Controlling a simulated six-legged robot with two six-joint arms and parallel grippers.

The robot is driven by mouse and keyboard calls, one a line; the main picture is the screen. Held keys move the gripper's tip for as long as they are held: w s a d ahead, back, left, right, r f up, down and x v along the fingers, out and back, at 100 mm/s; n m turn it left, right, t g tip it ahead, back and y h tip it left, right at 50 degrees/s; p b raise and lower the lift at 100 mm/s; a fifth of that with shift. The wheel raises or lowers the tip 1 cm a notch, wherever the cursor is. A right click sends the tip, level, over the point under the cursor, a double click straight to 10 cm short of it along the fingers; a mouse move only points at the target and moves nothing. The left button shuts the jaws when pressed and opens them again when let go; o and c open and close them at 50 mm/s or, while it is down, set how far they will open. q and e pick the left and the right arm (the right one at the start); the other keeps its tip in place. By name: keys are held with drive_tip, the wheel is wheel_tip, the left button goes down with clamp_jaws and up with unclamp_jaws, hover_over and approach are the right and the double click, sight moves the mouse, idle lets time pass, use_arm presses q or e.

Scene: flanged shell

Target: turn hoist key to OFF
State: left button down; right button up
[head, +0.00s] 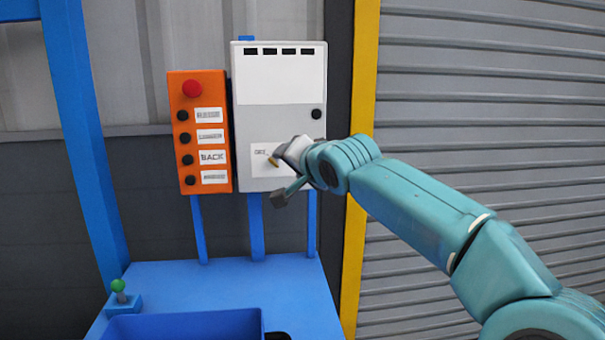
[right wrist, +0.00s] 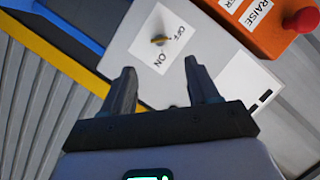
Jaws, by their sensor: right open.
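The small brass hoist key (right wrist: 160,40) sits in a white label (right wrist: 163,50) on the grey panel box. The label's words OFF and ON show in the right wrist view; which one the key points to I cannot tell. In the head view the key (head: 273,161) shows just left of my right gripper (head: 282,153), which partly covers the label. My right gripper's two dark fingers (right wrist: 163,80) are open and empty, spread to either side below the key and apart from it. My left gripper is out of view.
The grey box (head: 272,118) stands on a blue post. An orange button box (head: 205,95) with a red button (head: 192,89) stands close on its left. A blue table (head: 305,290) with a green-knobbed lever (head: 118,286) lies below. A yellow post (head: 361,100) and shutter are right.

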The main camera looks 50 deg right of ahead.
drive_tip(key=v, duration=0.5)
drive_tip(key=shift+r+b, duration=0.1)
drive_tip(key=shift+b, duration=0.2)
